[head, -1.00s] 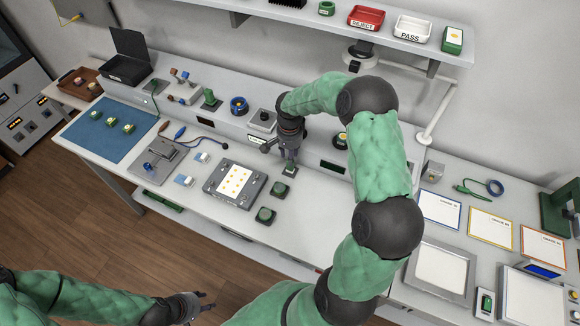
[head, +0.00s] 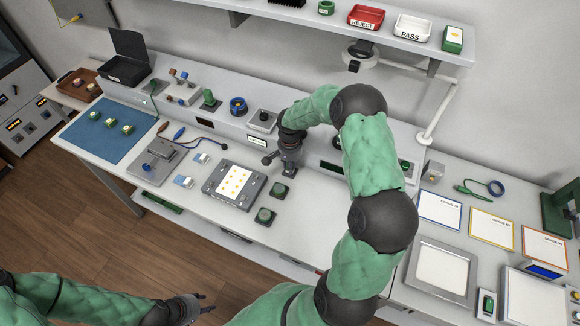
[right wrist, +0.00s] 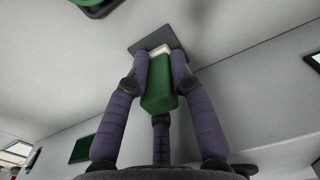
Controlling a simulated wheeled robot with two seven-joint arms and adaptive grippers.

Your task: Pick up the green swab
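The green swab (right wrist: 158,92) is a green block with a pale end, seen in the right wrist view between the fingers of my right gripper (right wrist: 160,68). Its pale end is at a dark square pad (right wrist: 150,38). The fingertips lie along both sides of the swab, very close to it; whether they press on it I cannot tell. In the head view my right gripper (head: 290,169) is low over the pad right of the dotted panel, and it hides the swab. My left gripper (head: 205,302) is open and empty at the bottom, off the table.
A raised grey ledge (head: 225,123) runs behind. A blue mat (head: 105,130) with several small items is at the far left.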

